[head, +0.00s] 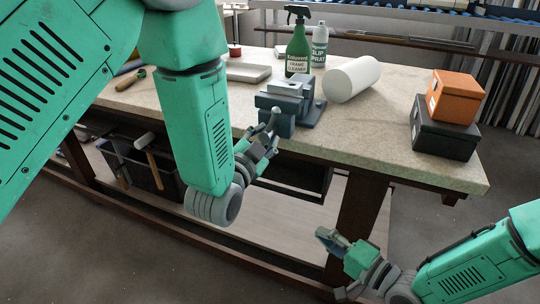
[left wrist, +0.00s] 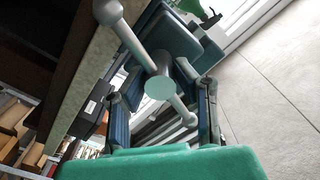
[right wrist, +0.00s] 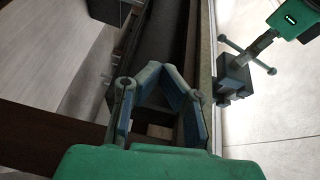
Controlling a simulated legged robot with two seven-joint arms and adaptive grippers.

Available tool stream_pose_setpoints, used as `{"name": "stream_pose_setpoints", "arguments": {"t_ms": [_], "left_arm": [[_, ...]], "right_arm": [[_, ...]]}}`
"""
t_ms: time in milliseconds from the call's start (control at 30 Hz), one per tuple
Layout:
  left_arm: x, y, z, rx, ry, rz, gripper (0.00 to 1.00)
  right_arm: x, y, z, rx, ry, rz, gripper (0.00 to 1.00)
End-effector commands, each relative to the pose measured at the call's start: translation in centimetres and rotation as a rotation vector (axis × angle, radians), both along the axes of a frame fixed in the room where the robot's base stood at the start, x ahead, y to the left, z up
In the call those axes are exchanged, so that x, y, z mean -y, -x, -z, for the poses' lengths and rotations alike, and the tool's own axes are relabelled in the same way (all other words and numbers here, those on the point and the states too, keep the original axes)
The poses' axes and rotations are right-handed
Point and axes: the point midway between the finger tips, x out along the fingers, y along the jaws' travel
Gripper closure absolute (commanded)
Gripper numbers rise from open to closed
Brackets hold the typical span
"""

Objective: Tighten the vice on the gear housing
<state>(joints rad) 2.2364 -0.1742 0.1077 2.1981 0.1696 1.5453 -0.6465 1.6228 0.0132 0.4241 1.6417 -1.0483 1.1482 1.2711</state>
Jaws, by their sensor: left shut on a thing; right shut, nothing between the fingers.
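The blue-grey vice (head: 308,112) sits at the front edge of the workbench. A light grey metal block, apparently the gear housing (head: 286,89), lies at its jaws. My left gripper (head: 266,138) is at the vice's grey handle (head: 274,119), in front of the bench edge. In the left wrist view its fingers (left wrist: 158,82) are closed around the handle's hub (left wrist: 160,88), with the bar slanting between them and a ball end at upper left. My right gripper (head: 330,238) is shut and empty, low in front of the bench; its fingertips (right wrist: 165,70) meet in the right wrist view.
An orange box (head: 455,95) on a black box (head: 443,135) is at the right. A dark crate (head: 150,165) with a mallet sits under the bench.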

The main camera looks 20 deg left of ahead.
Motion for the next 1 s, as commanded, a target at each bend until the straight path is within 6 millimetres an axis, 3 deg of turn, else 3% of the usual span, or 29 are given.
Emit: {"name": "stream_pose_setpoints", "arguments": {"t_ms": [100, 300, 567, 1000], "left_arm": [[0.2, 0.2, 0.3, -0.009, 0.000, 0.005, 1.00], [0.2, 0.2, 0.4, -0.010, 0.000, 0.005, 1.00], [0.2, 0.2, 0.4, -0.010, 0.000, 0.005, 1.00], [0.1, 0.2, 0.4, -0.011, 0.000, 0.004, 1.00]], "right_arm": [[-2.0, -2.3, -4.5, 0.010, -0.212, -0.083, 1.00], [-3.0, -3.6, -8.7, 0.001, -0.380, -0.202, 1.00], [-5.1, -4.1, -10.1, -0.004, -0.412, -0.235, 1.00], [-13.3, -6.1, -12.9, -0.004, -0.410, -0.232, 1.00]]}}
